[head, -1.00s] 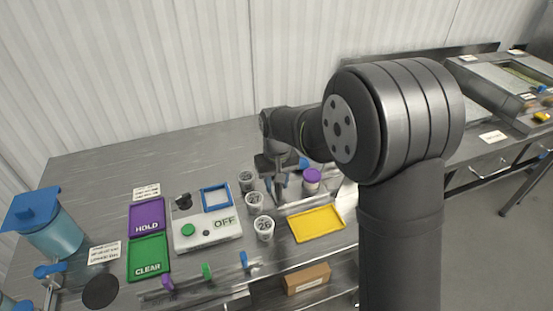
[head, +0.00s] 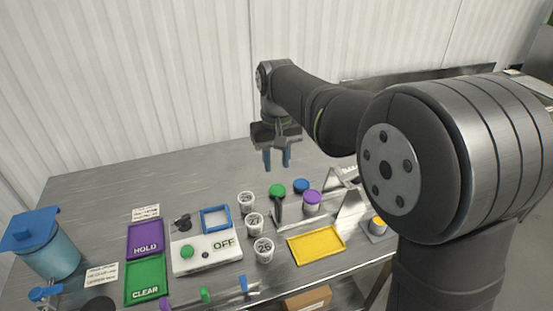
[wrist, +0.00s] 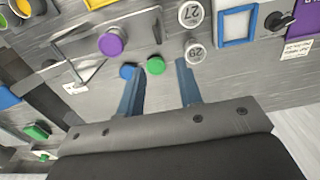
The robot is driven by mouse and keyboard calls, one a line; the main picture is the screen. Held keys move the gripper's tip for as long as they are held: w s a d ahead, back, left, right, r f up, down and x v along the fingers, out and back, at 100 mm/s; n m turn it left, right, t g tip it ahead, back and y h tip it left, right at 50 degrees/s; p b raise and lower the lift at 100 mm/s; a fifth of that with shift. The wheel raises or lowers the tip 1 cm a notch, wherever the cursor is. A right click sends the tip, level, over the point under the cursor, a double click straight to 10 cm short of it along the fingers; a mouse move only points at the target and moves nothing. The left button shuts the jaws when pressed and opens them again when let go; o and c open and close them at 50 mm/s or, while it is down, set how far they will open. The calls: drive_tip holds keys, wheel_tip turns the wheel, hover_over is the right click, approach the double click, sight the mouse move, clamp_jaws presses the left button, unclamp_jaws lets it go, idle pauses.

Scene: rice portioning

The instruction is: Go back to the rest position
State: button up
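My gripper (head: 277,158) hangs above the back of the steel table (head: 130,178), fingers pointing down. Its two blue fingers are apart with nothing between them; the wrist view also shows the open gripper (wrist: 160,80). Below and in front of it stand a green-topped item (head: 277,190), a blue-topped item (head: 301,185) and a purple-lidded jar (head: 311,200). In the wrist view the green top (wrist: 156,65) and blue top (wrist: 128,71) lie beyond the fingertips, apart from them.
Several numbered cups (head: 264,250) stand beside the white OFF device (head: 205,252). A yellow tray (head: 316,244), purple HOLD tray (head: 145,238) and green CLEAR tray (head: 146,280) lie in front. A blue-lidded container (head: 50,250) is at left. The table's back left is clear.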

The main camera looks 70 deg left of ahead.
sight(278, 201)
idle(0.5)
wheel_tip(278, 201, down, 18)
drive_tip(key=shift+w+r, duration=0.1)
drive_tip(key=shift+r, duration=0.15)
drive_tip(key=shift+w, duration=0.15)
